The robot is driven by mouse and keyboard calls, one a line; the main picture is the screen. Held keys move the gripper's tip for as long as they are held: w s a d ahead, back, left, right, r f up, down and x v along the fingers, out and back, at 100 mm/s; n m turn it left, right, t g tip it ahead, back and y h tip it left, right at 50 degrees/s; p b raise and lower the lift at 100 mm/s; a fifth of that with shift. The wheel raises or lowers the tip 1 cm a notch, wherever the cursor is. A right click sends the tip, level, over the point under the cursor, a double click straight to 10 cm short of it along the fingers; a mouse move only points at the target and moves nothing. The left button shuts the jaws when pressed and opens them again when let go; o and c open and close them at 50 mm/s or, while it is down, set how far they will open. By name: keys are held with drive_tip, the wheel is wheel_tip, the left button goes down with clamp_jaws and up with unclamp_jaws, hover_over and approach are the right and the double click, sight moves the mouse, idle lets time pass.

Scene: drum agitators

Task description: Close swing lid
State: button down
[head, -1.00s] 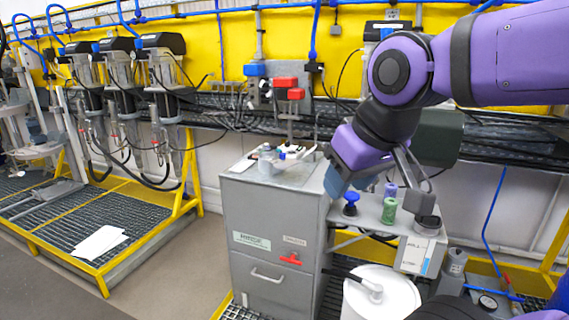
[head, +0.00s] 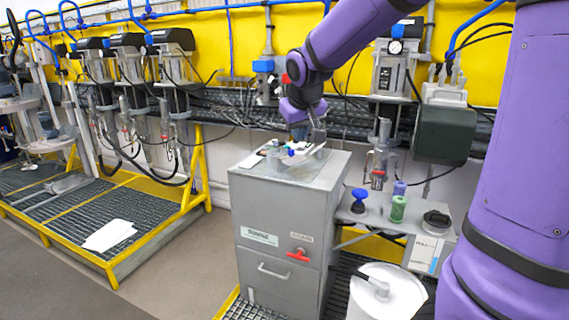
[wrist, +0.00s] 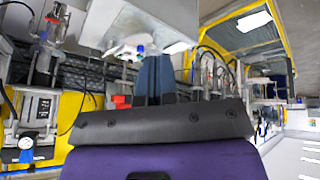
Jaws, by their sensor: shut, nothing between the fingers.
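I cannot tell for certain which part is the swing lid. A grey cabinet (head: 262,213) stands mid-picture in the head view, with a flat top, a drawer-like front handle and a red lever. A white drum (head: 372,312) with a round white lid (head: 385,283) stands to its lower right; this lid looks flat and shut. My gripper (head: 318,136) is at the back of the cabinet top, close to small white and blue items there. Its fingers (wrist: 154,78) are together and empty in the wrist view. Whether it touches anything is unclear.
A side shelf (head: 372,212) holds a blue knob-shaped piece (head: 358,201), a green bottle (head: 398,209) and a black-capped container (head: 436,222). Agitators and a dark grey box (head: 445,133) hang behind.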

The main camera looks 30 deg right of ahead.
sight(293, 156)
drive_tip(key=w+d+f+n+h, duration=0.1)
drive_tip(key=w+f, duration=0.5)
drive_tip(key=w, duration=0.4)
drive_tip(key=w+d+f+n+h, duration=0.1)
drive_tip(key=w+f+h, duration=0.1)
drive_tip(key=w+f, duration=0.6)
drive_tip(key=w+d+f, duration=0.5)
drive_tip(key=w+d, duration=0.2)
drive_tip(key=shift+w+d+f+t, duration=0.25)
drive_tip(key=shift+d+f+t, duration=0.05)
drive_tip(key=shift+d+f, duration=0.1)
drive_tip(key=shift+d, duration=0.1)
